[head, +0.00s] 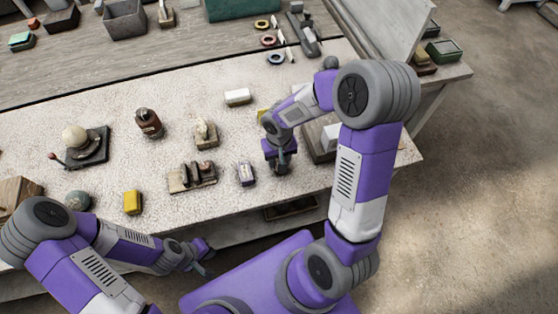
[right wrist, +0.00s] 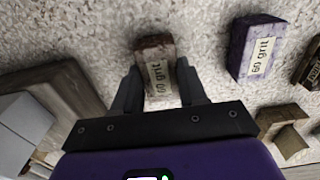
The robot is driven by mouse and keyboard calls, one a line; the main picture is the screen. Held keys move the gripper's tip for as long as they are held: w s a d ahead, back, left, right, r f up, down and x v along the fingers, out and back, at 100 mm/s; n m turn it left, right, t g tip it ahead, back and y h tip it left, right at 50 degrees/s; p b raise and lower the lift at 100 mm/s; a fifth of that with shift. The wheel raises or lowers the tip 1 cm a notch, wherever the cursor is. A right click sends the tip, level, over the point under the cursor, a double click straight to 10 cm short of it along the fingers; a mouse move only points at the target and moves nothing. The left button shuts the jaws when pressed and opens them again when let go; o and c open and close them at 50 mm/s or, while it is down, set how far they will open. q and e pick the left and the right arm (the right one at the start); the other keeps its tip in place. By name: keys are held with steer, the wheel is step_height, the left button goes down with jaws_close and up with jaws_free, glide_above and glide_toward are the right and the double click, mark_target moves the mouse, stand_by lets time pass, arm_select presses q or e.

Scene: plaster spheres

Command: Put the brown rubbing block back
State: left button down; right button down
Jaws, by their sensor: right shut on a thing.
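The brown rubbing block (right wrist: 158,65) has a "60 grit" label and sits between the fingers of my right gripper (right wrist: 159,90), which is shut on it. In the head view my right gripper (head: 280,168) points down at the bench top and mostly hides the block. I cannot tell if the block touches the bench. A purple block (head: 246,173), also labelled "60 grit" in the right wrist view (right wrist: 257,47), stands just left of that gripper. A slotted wooden rack (head: 191,177) lies farther left. My left gripper (head: 207,260) is open and empty at the bench's front edge.
A tray with a white block (head: 331,136) is right of my right gripper. The bench middle has bare room.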

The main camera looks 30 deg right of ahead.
steer(key=shift+w+f, duration=0.1)
steer(key=shift+f, duration=0.4)
steer(key=shift+f, duration=0.15)
steer(key=c, duration=0.6)
jaws_free()
